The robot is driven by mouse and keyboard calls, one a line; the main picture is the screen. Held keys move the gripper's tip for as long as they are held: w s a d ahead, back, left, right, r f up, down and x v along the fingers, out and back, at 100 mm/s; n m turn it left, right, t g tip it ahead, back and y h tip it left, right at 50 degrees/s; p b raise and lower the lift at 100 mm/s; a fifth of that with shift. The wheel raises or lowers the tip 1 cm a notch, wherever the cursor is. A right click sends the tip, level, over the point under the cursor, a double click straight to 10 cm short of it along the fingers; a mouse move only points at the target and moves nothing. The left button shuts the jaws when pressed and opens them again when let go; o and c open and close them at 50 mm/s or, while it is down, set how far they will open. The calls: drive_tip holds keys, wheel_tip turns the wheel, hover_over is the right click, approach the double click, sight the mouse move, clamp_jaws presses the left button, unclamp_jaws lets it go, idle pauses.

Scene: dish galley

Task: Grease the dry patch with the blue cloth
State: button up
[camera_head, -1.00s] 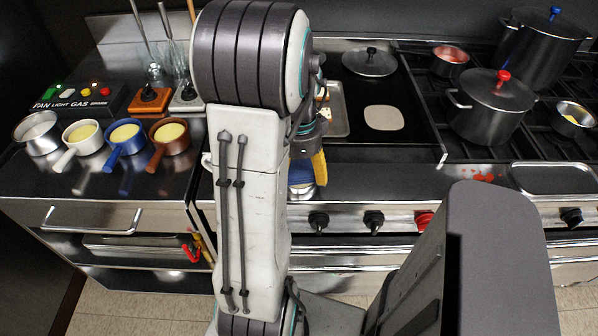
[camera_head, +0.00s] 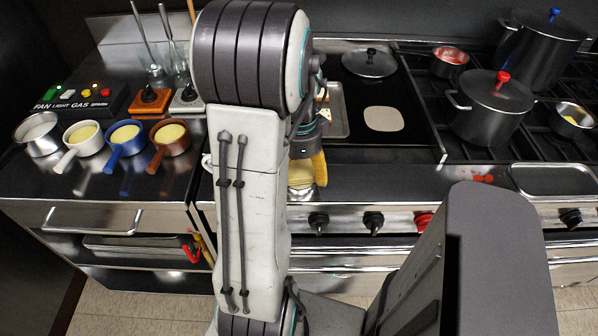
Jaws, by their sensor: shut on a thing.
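The dry patch is a pale rounded square (camera_head: 383,118) on the black griddle plate (camera_head: 365,88), right of my arm. My gripper (camera_head: 308,168) is mostly hidden behind my arm, low over the front edge of the range. A yellow finger part shows at its right side. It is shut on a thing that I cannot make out. A pale yellowish surface (camera_head: 299,174) shows beside the yellow finger; I cannot tell what it is. I cannot clearly see the blue cloth.
Four-burner-style grates at right hold a grey pot with a red knob (camera_head: 490,105) and other cookware. A round lid (camera_head: 369,62) lies behind the patch. Several small pans (camera_head: 125,138) stand on the left counter. Knobs (camera_head: 373,222) line the front.

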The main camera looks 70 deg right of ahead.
sight(299, 173)
drive_tip(key=shift+r+p, duration=2.55)
drive_tip(key=shift+r, duration=0.8)
drive_tip(key=shift+f, duration=0.1)
